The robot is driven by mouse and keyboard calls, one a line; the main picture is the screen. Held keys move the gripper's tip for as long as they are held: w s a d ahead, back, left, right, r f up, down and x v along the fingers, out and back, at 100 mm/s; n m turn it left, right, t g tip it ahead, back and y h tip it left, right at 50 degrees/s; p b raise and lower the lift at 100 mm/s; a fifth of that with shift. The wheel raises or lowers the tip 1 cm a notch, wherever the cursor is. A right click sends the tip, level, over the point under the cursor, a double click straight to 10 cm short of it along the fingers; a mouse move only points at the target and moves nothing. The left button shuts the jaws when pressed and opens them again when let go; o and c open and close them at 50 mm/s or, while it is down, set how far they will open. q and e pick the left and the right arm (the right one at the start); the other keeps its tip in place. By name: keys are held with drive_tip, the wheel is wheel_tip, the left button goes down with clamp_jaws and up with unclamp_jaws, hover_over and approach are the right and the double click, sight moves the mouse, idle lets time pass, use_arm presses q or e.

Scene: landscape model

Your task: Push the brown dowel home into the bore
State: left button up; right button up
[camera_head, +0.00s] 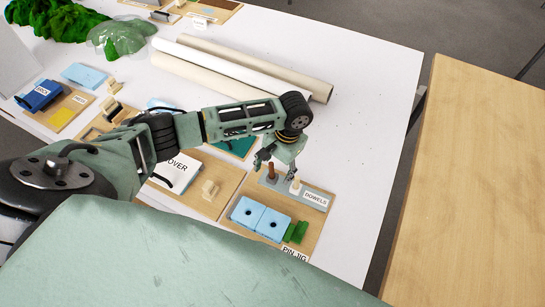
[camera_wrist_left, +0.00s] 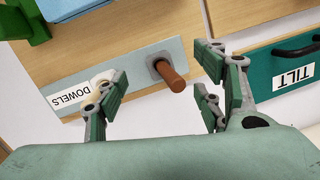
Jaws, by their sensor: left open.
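The brown dowel (camera_wrist_left: 173,77) stands up from a dark round opening in a grey strip (camera_wrist_left: 136,73); most of its length shows above it. It also shows in the head view (camera_head: 271,170). My left gripper (camera_head: 270,164) is open just above the strip. In the left wrist view its fingers (camera_wrist_left: 158,92) are spread wide, one on each side of the dowel and apart from it. A cream peg (camera_head: 295,186) stands beside the "DOWELS" label (camera_head: 315,199), partly behind one finger in the wrist view. The bore's depth is hidden. My right gripper is not in view.
Blue blocks with dark holes (camera_head: 247,212) and green pieces (camera_head: 296,231) lie on the "PIN JIG" board. A teal "TILT" panel (camera_wrist_left: 285,75) with a black handle is close by. White rolls (camera_head: 236,68) lie farther back. The table's right side is clear.

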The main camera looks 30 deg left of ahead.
use_arm(q)
wheel_tip(320, 180, up, 11)
drive_tip(key=w+d, duration=0.1)
drive_tip(key=shift+w+d, duration=0.15)
drive_tip(key=shift+w, duration=0.05)
drive_tip(key=shift+f, duration=0.2)
idle(0.3)
